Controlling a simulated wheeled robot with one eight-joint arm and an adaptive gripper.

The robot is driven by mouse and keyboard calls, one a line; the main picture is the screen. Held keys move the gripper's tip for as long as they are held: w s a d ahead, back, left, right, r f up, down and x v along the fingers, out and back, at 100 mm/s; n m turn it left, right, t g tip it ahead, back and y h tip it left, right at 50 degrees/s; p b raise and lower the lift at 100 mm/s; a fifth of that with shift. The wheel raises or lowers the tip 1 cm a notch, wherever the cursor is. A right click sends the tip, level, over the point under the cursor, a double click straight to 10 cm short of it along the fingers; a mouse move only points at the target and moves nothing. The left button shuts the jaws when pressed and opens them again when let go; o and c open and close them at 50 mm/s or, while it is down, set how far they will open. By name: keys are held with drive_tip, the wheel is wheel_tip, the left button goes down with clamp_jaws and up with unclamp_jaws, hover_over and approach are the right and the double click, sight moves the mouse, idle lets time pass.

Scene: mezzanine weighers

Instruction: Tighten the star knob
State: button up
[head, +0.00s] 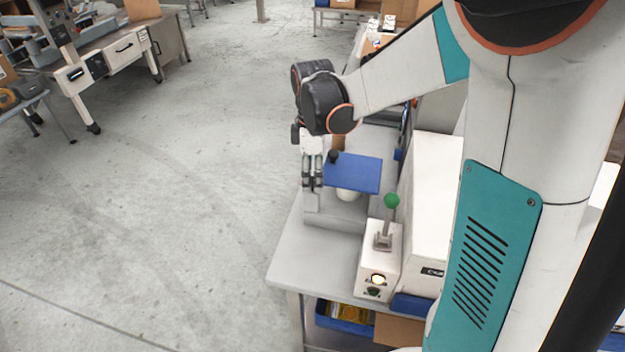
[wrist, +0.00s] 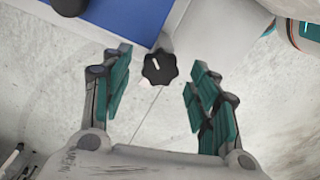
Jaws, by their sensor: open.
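The star knob (wrist: 160,67) is black, with a lobed rim and a short white mark on its face. In the wrist view it lies between the tips of my gripper (wrist: 159,60), with a gap on each side. The teal-padded fingers are open and do not touch it; how deep it sits between them I cannot tell. In the head view my gripper (head: 312,184) points down beside the blue plate (head: 356,174) of the bench device. The star knob is not clearly visible there, hidden by the fingers.
A black round knob (head: 333,156) sits on the blue plate's corner. A white box with a green-balled lever (head: 391,201) stands to the right on the grey bench (head: 310,254), beside a tall white housing (head: 432,190). Open floor lies left of the bench.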

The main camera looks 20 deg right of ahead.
drive_tip(key=shift+f, duration=0.8)
drive_tip(key=shift+c, duration=0.2)
drive_tip(key=c, duration=1)
